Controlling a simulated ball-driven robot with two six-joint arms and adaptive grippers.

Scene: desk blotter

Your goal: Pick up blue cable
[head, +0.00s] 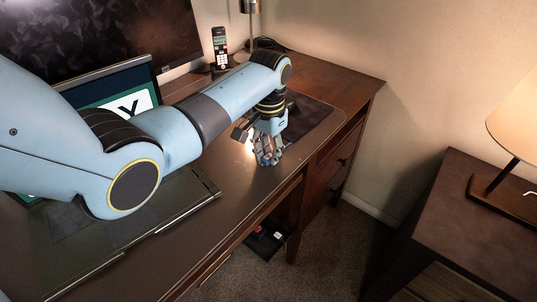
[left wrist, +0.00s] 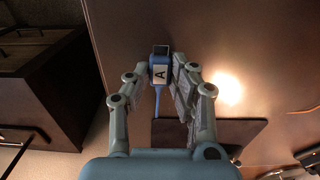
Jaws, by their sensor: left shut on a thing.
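The blue cable (left wrist: 159,71) shows in the left wrist view, with a dark-tipped plug end, a white label marked "A" and a thin blue cord running down from it. My left gripper (left wrist: 160,80) is around it, with its fingers shut on the plug end from both sides. In the head view my left gripper (head: 267,157) points down over the desk (head: 225,178) near its front edge. The cable is hard to make out there behind the fingers, and I cannot tell whether it touches the desk. My right gripper is not in view.
A dark blotter (head: 308,112) lies beside the gripper. A laptop (head: 95,262) is under my left arm. A cordless phone (head: 220,48), a lamp base (head: 250,30) and a monitor (head: 95,35) stand behind. A side table (head: 450,205) with a lamp (head: 515,125) is at right.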

